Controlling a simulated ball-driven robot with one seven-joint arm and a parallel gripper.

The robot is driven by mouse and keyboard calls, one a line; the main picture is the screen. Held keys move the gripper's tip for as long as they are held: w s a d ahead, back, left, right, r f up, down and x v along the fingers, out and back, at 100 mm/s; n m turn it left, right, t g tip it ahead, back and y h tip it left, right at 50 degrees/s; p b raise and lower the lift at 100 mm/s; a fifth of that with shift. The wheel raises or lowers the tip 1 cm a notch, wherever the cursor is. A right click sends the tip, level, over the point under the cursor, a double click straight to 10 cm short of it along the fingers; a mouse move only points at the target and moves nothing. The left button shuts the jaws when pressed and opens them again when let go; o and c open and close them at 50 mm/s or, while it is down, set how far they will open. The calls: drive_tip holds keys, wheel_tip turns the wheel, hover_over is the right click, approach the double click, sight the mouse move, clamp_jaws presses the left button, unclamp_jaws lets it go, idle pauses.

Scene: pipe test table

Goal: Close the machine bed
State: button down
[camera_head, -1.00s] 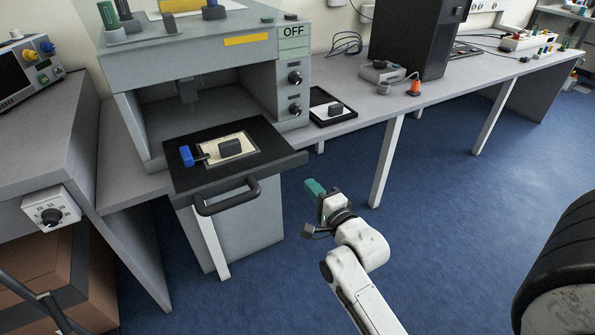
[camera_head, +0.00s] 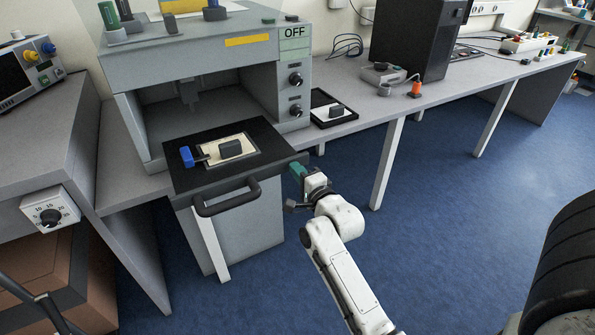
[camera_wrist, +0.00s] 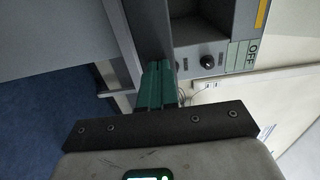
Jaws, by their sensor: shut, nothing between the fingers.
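The machine bed (camera_head: 268,137) is a black tray pulled out of the front of the grey machine (camera_head: 205,60). It carries a light plate with a dark block (camera_head: 230,149) and a blue-ended clamp (camera_head: 187,156). A dark bar handle (camera_head: 228,206) sticks out from its front. My gripper (camera_head: 297,170), with green fingers, is at the bed's right front corner, right of the handle. The fingers are shut and empty. Whether they touch the bed, I cannot tell. In the wrist view the green fingers (camera_wrist: 157,72) point toward the machine's front, with a knob (camera_wrist: 207,62) and OFF panel beyond.
A small black tray (camera_head: 333,112) lies on the bench right of the machine. White bench legs (camera_head: 388,165) stand to the right of my arm. A side bench with a dial box (camera_head: 50,211) is at the left. Blue floor (camera_head: 450,230) is open at the right.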

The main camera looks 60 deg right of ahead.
sight(280, 150)
drive_tip(key=shift+w, duration=0.1)
drive_tip(key=b+x, duration=0.9)
drive_tip(key=x, duration=1.5)
drive_tip(key=shift+w+d+b, duration=0.25)
drive_tip(key=shift+d+b, duration=0.1)
drive_tip(key=shift+b, duration=0.05)
drive_tip(key=shift+s, duration=0.1)
drive_tip(key=shift+s+a, duration=0.15)
drive_tip(key=shift+a, duration=0.05)
drive_tip(key=p+v, duration=0.1)
drive_tip(key=v, duration=0.3)
drive_tip(key=shift+s+a+r+p, duration=0.1)
drive_tip(key=shift+s+a+p, duration=0.1)
drive_tip(key=shift+p, duration=0.1)
drive_tip(key=shift+s+a, duration=0.1)
drive_tip(key=shift+s, duration=0.15)
drive_tip(key=p+v, duration=0.2)
drive_tip(key=v, duration=0.6)
drive_tip(key=shift+s+a, duration=0.15)
drive_tip(key=shift+s, duration=0.05)
